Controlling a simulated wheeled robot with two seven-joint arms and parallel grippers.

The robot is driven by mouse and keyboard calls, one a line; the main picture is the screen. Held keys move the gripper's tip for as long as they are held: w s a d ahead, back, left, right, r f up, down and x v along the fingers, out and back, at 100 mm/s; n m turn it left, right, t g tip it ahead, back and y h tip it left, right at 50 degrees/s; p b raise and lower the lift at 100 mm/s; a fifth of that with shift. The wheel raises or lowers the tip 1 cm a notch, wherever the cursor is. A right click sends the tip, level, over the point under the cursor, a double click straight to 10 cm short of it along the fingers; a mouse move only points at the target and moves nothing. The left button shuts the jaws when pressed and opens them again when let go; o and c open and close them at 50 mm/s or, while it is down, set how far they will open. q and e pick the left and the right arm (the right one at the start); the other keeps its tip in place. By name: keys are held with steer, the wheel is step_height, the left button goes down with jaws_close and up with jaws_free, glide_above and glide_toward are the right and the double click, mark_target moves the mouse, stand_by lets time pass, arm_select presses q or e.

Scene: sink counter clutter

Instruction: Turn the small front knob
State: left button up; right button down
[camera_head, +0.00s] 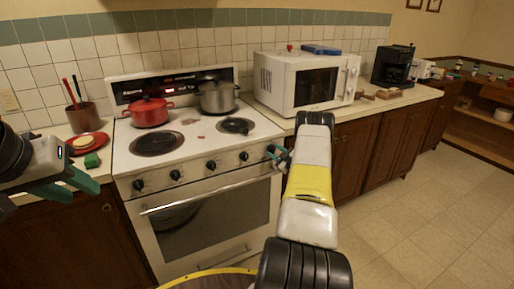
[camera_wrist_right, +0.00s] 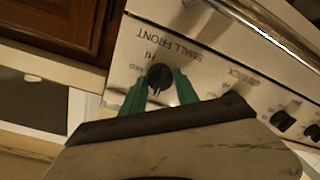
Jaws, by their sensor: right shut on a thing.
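The small front knob (camera_wrist_right: 160,76) is a dark round knob on the white stove panel, under the upside-down words "SMALL FRONT" in the right wrist view. My right gripper's green fingers (camera_wrist_right: 160,92) are shut on it, one on each side. In the head view my right gripper (camera_head: 278,154) is at the right end of the stove's knob row, and the knob there is hidden behind it. My left gripper (camera_head: 84,188) is open and empty at the left edge, in front of the left counter.
Several other knobs (camera_head: 211,165) line the panel above the oven handle (camera_head: 205,194). A red pot (camera_head: 150,112) and a grey pot (camera_head: 217,97) stand on the stove top. A white microwave (camera_head: 280,82) is on the right counter. Open floor lies at right.

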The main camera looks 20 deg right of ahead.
steer(key=c, duration=0.9)
jaws_free()
steer(key=s, duration=0.5)
steer(key=s+d, duration=0.1)
steer(key=s, duration=0.1)
steer(key=shift+s+r, duration=0.15)
steer(key=shift+s, duration=0.25)
